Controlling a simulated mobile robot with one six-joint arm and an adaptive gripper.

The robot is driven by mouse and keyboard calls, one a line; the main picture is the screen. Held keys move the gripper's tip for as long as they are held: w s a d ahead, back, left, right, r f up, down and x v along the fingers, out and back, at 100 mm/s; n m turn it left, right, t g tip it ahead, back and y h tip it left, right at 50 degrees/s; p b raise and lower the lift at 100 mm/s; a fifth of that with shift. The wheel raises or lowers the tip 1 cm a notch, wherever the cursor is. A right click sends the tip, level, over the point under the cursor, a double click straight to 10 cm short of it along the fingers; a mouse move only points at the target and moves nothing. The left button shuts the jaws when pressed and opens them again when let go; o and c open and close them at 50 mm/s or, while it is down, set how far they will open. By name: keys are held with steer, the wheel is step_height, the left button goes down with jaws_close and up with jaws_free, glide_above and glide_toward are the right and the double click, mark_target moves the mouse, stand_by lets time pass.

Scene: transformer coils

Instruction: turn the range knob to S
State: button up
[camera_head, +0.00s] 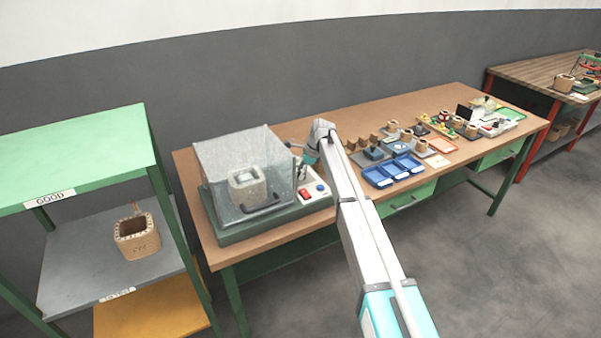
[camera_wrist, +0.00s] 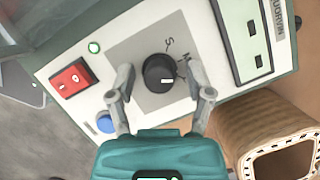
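The range knob (camera_wrist: 160,73) is a round black knob on a grey plate in the wrist view. Its short white mark lies on its right side, low in the picture, away from the letter S (camera_wrist: 168,42). An M (camera_wrist: 188,57) stands right of the S; any further letter is partly hidden by the right finger. My gripper (camera_wrist: 158,70) is open, with one grey finger on each side of the knob. Gaps show between fingers and knob. In the head view my gripper (camera_head: 309,158) is at the tester panel and hides the knob.
On the panel are a red switch (camera_wrist: 73,77), a green lamp (camera_wrist: 94,48) and a blue button (camera_wrist: 105,123). A clear cover (camera_head: 236,160) stands left of my gripper with a coil inside. A ribbed coil (camera_wrist: 262,135) sits close at the lower right of the wrist view.

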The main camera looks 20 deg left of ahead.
jaws_close()
steer(key=shift+a, duration=0.15)
